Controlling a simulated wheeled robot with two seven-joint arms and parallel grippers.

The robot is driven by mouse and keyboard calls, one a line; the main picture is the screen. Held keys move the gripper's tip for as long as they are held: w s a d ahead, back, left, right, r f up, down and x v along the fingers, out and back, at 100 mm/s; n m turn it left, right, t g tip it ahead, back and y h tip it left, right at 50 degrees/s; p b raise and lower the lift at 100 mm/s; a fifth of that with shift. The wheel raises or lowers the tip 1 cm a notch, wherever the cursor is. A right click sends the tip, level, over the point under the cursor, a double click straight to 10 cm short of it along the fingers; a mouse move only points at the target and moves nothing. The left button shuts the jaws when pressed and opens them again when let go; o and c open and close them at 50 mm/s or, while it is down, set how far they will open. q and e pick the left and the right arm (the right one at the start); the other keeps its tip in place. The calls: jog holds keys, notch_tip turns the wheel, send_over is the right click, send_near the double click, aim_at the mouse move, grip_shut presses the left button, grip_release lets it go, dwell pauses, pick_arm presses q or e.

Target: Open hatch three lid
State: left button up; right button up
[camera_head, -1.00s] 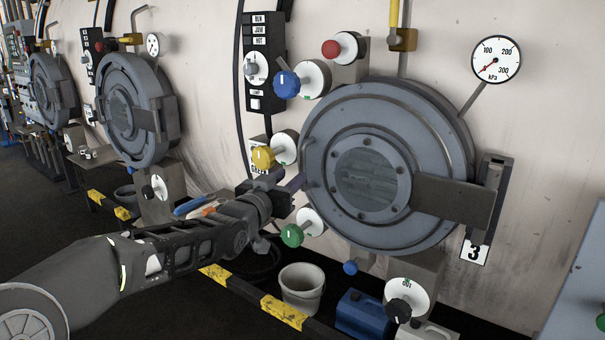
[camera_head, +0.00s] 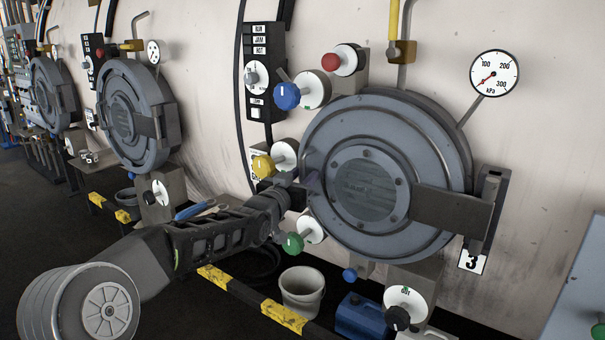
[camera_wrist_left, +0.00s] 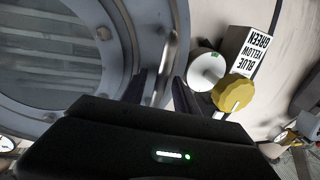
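The hatch three lid (camera_head: 424,150) is a round grey disc with a ribbed centre, and it looks closed. Its bar handle is at the lid's left edge, mostly hidden by my gripper in the head view. In the left wrist view the handle (camera_wrist_left: 170,50) is a blurred grey bar beside the lid (camera_wrist_left: 117,45). My left gripper (camera_head: 312,184) is at that edge. In the wrist view its two dark fingers (camera_wrist_left: 165,92) stand apart with the bar between them; I cannot tell whether they touch it. My right gripper is not in view.
Close around the gripper are a yellow knob (camera_head: 263,166), a green knob (camera_head: 293,243) and a blue knob (camera_head: 287,96). A hinge arm (camera_head: 455,209) crosses the lid's right side. A bucket (camera_head: 301,291) and blue canister (camera_head: 358,318) stand below. Another hatch (camera_head: 125,115) is at left.

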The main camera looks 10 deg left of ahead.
pick_arm(q)
jog(key=shift+w, duration=0.1)
jog(key=shift+c, duration=0.6)
grip_shut()
dwell(0.8)
